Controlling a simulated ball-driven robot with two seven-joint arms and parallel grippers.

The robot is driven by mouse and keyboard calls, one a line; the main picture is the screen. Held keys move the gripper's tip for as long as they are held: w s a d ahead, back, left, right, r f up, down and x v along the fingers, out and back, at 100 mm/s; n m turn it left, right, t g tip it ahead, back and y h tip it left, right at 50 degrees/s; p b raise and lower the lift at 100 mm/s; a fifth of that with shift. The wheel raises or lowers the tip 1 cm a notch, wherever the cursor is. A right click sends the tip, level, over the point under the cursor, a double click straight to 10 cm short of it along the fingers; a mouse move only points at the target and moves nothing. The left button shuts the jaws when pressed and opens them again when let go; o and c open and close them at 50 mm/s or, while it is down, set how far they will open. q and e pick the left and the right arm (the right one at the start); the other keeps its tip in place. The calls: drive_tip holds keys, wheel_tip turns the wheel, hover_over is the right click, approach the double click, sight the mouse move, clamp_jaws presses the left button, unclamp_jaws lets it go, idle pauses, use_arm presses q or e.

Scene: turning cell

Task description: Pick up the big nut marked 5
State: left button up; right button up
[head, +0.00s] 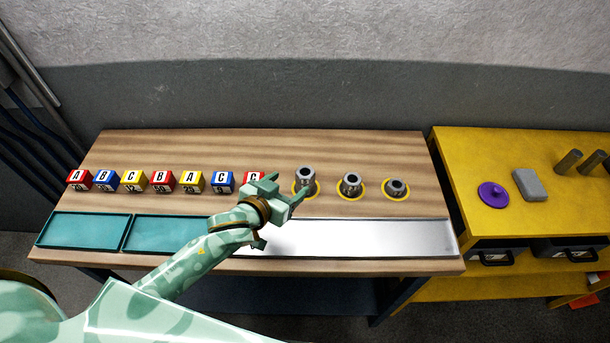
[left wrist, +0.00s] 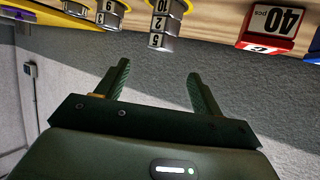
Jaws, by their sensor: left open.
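The big nut marked 5 (left wrist: 159,42) is the top grey piece of the tallest stack in the upside-down left wrist view, above pieces marked 2 and 10. In the head view, this nut (head: 305,172) tops the leftmost of three stacks, which stands upright on a yellow ring. My left gripper (head: 287,187) is open and empty, just left of and in front of that stack, apart from it. In the left wrist view, the open fingers (left wrist: 157,85) point toward the stack with a clear gap. My right gripper is not in view.
Two shorter nut stacks, a middle one (head: 351,184) and a right one (head: 397,187), stand on yellow rings. Lettered cubes (head: 162,181) line up at left; the rightmost is partly behind my gripper. Teal trays (head: 85,231) and a pale tray (head: 365,238) lie in front.

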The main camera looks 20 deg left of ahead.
sight(303, 174)
use_arm(q)
drive_tip(key=x, duration=0.3)
drive_tip(key=b+x, duration=0.1)
drive_tip(key=x, duration=0.4)
drive_tip(key=shift+f+b, duration=0.35)
drive_tip(key=shift+r, duration=0.1)
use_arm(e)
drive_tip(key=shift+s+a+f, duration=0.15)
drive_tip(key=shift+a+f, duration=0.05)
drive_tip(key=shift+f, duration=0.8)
use_arm(q)
drive_tip(key=c, duration=1.2)
